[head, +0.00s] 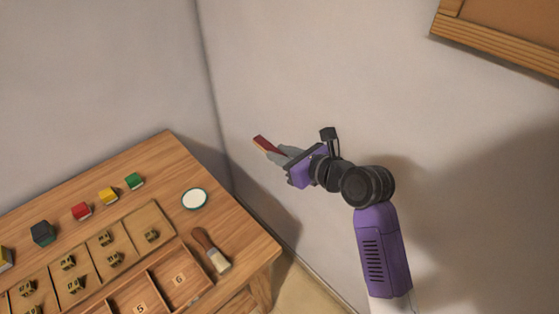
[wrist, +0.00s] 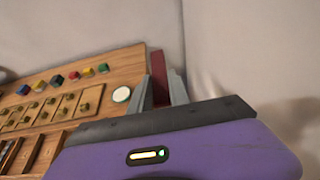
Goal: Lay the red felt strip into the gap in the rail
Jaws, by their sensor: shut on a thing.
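My gripper (head: 281,155) is raised in the air to the right of the wooden table, in front of the wall. It is shut on the red felt strip (head: 263,143), which sticks out beyond the fingertips. In the wrist view the red strip (wrist: 159,76) stands between the two grey fingers of my gripper (wrist: 162,88). The strip is clear of the table. I cannot make out the rail or its gap in either view.
The wooden table (head: 165,150) holds a compartment tray (head: 148,216) with small brass-coloured pieces, a brush (head: 212,251), a white round dish (head: 194,199), and several coloured blocks, one green (head: 134,181). A wood-framed board (head: 490,42) hangs at upper right. Walls stand close behind my gripper.

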